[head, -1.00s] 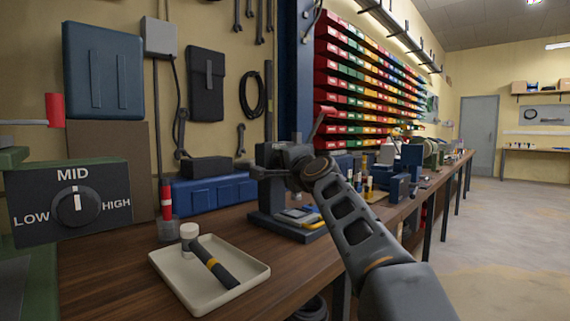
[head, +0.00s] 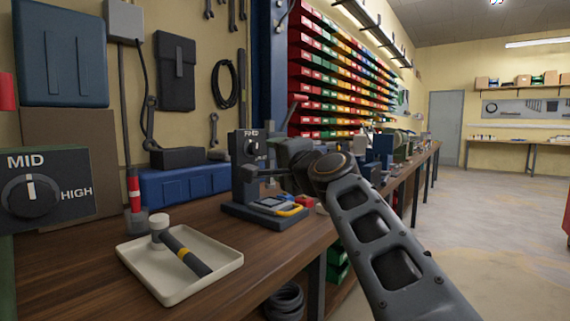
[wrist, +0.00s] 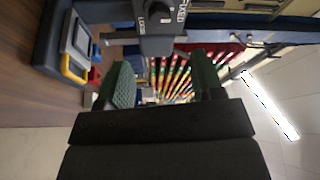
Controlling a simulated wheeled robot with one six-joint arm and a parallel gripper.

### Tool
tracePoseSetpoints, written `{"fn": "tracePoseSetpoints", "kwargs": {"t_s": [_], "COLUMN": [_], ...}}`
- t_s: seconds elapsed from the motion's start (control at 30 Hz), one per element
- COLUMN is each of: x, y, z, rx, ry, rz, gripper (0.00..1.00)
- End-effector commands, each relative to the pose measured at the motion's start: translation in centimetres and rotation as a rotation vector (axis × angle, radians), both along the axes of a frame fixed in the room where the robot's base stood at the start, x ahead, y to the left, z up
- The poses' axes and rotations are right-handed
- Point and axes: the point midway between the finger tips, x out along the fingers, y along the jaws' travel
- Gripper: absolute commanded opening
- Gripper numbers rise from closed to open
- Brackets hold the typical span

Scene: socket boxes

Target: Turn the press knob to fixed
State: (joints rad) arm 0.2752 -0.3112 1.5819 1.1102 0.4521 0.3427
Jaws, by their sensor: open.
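The press (head: 243,190) is a dark grey upright on a flat base on the workbench. Its small dark knob (head: 253,147) is on the upper face, below a partly readable label. In the wrist view, the press body (wrist: 155,45) is at the top, with the words LOOSE and FIXED near the picture edge. The knob's pointer direction is too small to tell. My gripper (head: 268,165) is beside the press on its right, at about the height of the upper face. In the wrist view my gripper (wrist: 160,68) has two green-padded fingers spread apart with nothing between them.
A larger LOW-MID-HIGH dial (head: 31,197) is at the left, its mark at MID. A cream tray (head: 135,268) with a hammer (head: 180,250) lies in front. A yellow-handled item (head: 280,207) sits on the press base.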

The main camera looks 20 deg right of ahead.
Motion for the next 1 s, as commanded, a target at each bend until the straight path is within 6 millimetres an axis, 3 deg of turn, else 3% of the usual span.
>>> {"fn": "tracePoseSetpoints", "kwargs": {"t_s": [0.3,0.83,1.0], "x": [-2.6,-2.7,-2.7], "y": [-0.4,-0.4,-0.4], "z": [-0.2,-0.1,2.7], "rx": [0.000,0.000,0.000], "ry": [0.000,0.000,0.000], "rz": [-0.002,0.000,0.000], "gripper": [0.61,0.61,0.61]}}
